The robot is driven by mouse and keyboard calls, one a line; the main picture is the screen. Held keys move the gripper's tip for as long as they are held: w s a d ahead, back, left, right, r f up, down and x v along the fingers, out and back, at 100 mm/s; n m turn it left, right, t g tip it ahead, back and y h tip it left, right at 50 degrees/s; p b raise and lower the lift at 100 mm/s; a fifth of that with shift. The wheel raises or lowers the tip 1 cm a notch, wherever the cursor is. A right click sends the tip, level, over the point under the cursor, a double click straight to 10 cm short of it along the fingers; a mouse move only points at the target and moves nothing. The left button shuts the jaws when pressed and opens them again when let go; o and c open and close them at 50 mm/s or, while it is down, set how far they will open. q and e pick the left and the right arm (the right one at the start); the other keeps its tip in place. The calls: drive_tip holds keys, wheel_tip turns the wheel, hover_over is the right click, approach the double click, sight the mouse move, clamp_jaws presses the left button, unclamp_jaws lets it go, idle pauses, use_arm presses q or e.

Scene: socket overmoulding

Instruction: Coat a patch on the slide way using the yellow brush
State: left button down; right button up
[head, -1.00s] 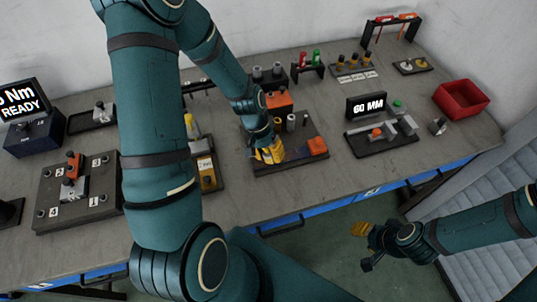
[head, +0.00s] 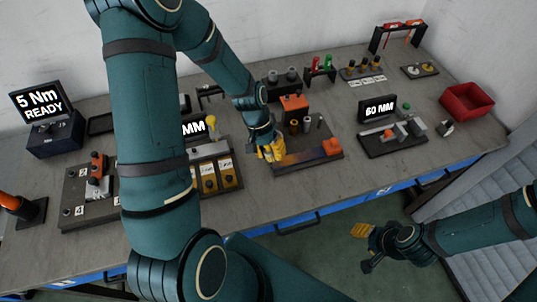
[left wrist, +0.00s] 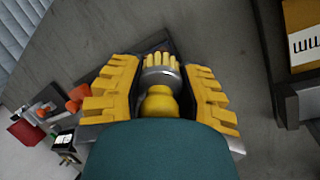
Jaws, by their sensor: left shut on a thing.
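My left gripper (head: 268,152) is over the left end of the slide way (head: 308,157), a dark flat strip on a base board with an orange block (head: 332,146) at its right end. In the left wrist view, my left gripper (left wrist: 160,95) is shut on the yellow brush (left wrist: 159,101). Its rounded handle, silver collar and yellow bristles show between the fingers, with the bristles pointing away from the wrist. I cannot tell whether the bristles touch the way, and no coated patch can be made out. My right gripper (head: 363,230) is off the table's front edge; its jaw opening is unclear.
Behind the way stand an orange-topped box (head: 294,103) and several small cylinders. A gauge stand with a 60 MM display (head: 378,108) is to the right, a red bin (head: 467,100) beyond. A tray with labelled yellow blocks (head: 208,178) lies left of the way.

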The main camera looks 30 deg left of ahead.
use_arm(q)
wheel_tip(320, 180, up, 3)
drive_tip(key=shift+a+f+p, duration=0.1)
drive_tip(key=shift+p, duration=0.7)
drive_tip(key=shift+r+p, duration=0.55)
drive_tip(key=shift+r, duration=0.3)
drive_tip(key=shift+f, duration=0.1)
